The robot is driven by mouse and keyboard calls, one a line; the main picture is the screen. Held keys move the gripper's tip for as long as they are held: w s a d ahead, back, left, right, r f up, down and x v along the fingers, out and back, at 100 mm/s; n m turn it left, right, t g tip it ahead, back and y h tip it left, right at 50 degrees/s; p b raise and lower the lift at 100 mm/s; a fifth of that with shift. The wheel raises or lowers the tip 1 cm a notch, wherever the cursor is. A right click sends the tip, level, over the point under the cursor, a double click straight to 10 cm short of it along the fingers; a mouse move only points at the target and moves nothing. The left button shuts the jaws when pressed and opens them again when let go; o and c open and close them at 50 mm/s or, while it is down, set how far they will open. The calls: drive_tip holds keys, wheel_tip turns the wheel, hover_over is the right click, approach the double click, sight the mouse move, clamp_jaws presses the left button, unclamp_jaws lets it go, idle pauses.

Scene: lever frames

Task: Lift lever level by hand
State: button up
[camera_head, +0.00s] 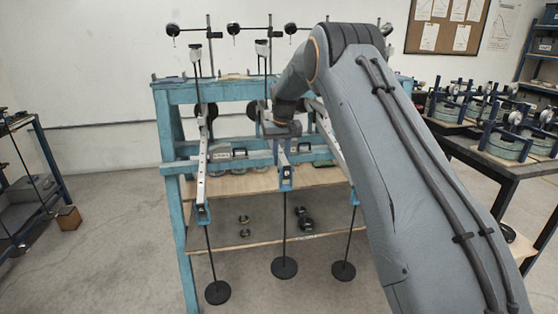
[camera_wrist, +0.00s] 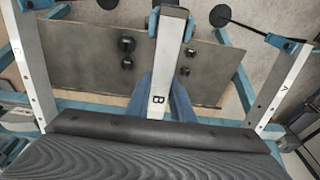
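Three pale levers with blue end clamps extend forward from a teal frame (camera_head: 172,150): a left one (camera_head: 202,165), a middle one (camera_head: 285,176) and a right one (camera_head: 333,142). The left and right ones slope down to the front. The middle one's tilt is hard to judge. A black rod with a disc hangs from each. My gripper (camera_head: 282,131) is at the middle lever; its fingers are not clear. In the wrist view, lever B (camera_wrist: 172,45) is central, between lever C (camera_wrist: 32,62) and lever A (camera_wrist: 285,82). A dark ribbed part at the bottom hides what lies beneath.
The hanging discs (camera_head: 284,267) are over open floor. Small dark weights (camera_head: 305,222) lie on the frame's lower wooden shelf (camera_head: 265,230). A table (camera_head: 515,172) with several instruments stands at right. A shelf rack (camera_head: 45,160) and a small wooden box (camera_head: 68,218) are at left.

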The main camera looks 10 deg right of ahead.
drive_tip(key=o, duration=0.3)
drive_tip(key=shift+o, duration=0.2)
drive_tip(key=shift+r, duration=0.1)
drive_tip(key=r, duration=0.2)
drive_tip(key=s+r+b, duration=0.1)
drive_tip(key=r, duration=0.4)
drive_tip(key=shift+s+r+b, duration=0.25)
drive_tip(key=shift+s+b, duration=0.05)
drive_tip(key=shift+b, duration=0.1)
drive_tip(key=shift+s, duration=0.1)
drive_tip(key=s+f, duration=0.3)
drive_tip(key=s, duration=1.2)
drive_tip(key=s+f+g, duration=0.1)
drive_tip(key=s+f, duration=0.3)
drive_tip(key=s, duration=1.2)
drive_tip(key=s+f, duration=0.3)
drive_tip(key=s, duration=1.2)
drive_tip(key=shift+s+f+g, duration=0.2)
drive_tip(key=shift+f+g, duration=0.1)
drive_tip(key=shift+g, duration=0.1)
